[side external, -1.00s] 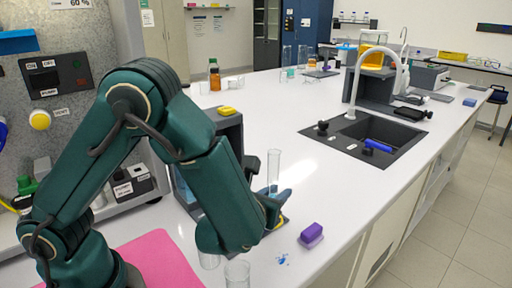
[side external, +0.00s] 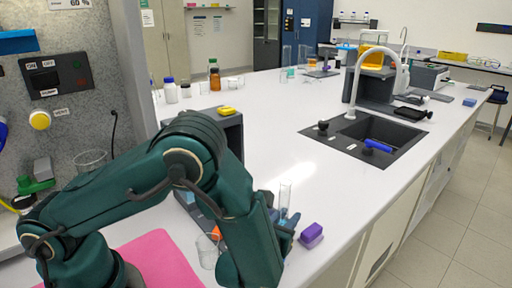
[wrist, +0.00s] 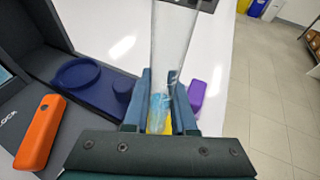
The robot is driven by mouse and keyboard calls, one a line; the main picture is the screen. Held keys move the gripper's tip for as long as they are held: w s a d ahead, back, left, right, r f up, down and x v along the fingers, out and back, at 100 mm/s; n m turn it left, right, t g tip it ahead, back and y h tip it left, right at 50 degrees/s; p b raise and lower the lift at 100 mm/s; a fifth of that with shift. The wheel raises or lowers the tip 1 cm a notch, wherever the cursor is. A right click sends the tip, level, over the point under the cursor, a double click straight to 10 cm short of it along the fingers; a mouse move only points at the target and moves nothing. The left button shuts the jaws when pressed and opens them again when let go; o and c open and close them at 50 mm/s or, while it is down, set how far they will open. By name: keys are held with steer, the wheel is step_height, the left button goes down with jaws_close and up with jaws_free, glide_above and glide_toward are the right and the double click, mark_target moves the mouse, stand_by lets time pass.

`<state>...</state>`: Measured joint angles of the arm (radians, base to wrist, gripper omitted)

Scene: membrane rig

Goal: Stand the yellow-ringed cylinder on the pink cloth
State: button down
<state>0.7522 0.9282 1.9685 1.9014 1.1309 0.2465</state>
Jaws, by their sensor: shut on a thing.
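The yellow-ringed cylinder is a tall clear glass tube (side external: 285,197) with some blue liquid low in it. In the wrist view it stands between my fingers (wrist: 170,55), with yellow showing at its lower end. My gripper (wrist: 160,112) is shut on it, and the tube looks roughly upright. In the side view my gripper (side external: 284,222) is at the front of the white bench, partly hidden by my arm. I cannot tell whether the tube's base touches the bench. The pink cloth (side external: 165,259) lies at the lower left, partly covered by my arm.
A purple block (side external: 311,234) lies just right of my gripper. A clear beaker (side external: 207,251) stands between the cloth and my gripper. An orange object (wrist: 40,132) and a dark blue round piece (wrist: 85,74) are left in the wrist view. The sink (side external: 345,150) is farther back.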

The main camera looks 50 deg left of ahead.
steer(key=shift+f, duration=0.1)
steer(key=c, duration=0.7)
jaws_free()
steer(key=shift+c, duration=0.2)
steer(key=shift+s+d+r, duration=0.2)
steer(key=shift+s+r, duration=0.05)
steer(key=v, duration=0.6)
steer(key=shift+o, duration=0.6)
steer(key=shift+s+d+r, duration=0.1)
steer(key=shift+s, duration=0.3)
